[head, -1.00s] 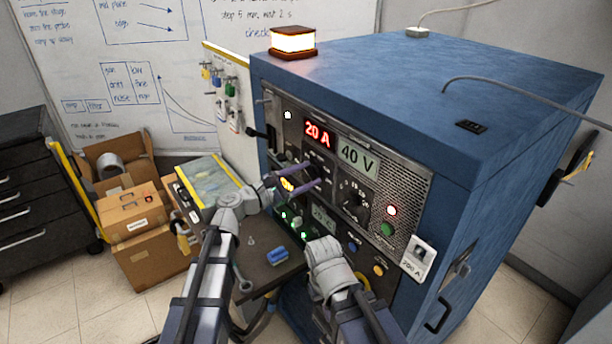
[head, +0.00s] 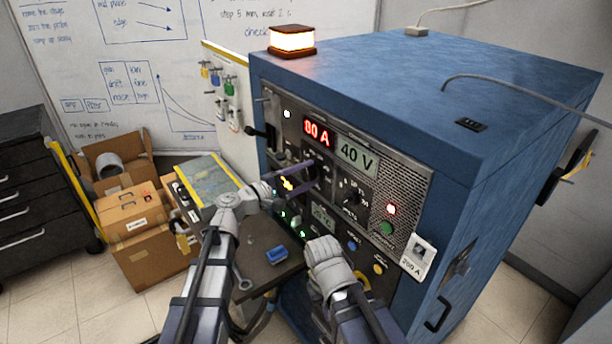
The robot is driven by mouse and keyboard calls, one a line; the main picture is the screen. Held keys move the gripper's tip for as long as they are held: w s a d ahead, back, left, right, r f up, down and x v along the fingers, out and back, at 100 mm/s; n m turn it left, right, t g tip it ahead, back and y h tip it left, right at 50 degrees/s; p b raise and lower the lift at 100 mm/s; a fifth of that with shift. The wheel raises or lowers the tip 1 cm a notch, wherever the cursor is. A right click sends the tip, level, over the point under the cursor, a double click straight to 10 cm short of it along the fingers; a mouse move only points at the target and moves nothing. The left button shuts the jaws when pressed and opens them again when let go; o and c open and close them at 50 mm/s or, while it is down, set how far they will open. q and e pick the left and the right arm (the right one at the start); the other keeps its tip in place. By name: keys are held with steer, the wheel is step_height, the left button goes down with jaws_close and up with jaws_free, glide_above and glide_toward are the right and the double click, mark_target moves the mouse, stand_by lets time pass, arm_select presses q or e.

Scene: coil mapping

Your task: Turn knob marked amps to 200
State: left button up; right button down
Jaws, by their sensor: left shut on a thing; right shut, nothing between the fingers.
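The blue power supply cabinet (head: 520,160) has a dark front panel. Its red display (head: 318,133) reads 80 A. The display beside it (head: 358,154) reads 40 V. My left gripper (head: 308,176) is shut on the amps knob under the red display. The knob is mostly hidden by the fingers, and its marking cannot be read. A second dark knob (head: 352,196) sits to the right, under the volts display, untouched. My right gripper (head: 326,256) is low in front of the panel, shut and empty, its fingertips mostly hidden by its own wrist.
A glowing lamp (head: 291,40) stands on the cabinet top. A small dark table (head: 262,268) with a blue object (head: 277,256) stands below my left arm. Cardboard boxes (head: 135,215) and black drawers (head: 40,200) are at the left. A 200 A tag (head: 419,257) hangs at the panel's right edge.

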stand_by(0.4)
arm_select(q)
steer(key=o, duration=1.4)
steer(key=shift+c, duration=0.2)
steer(key=v, duration=0.8)
steer(key=shift+d, duration=0.1)
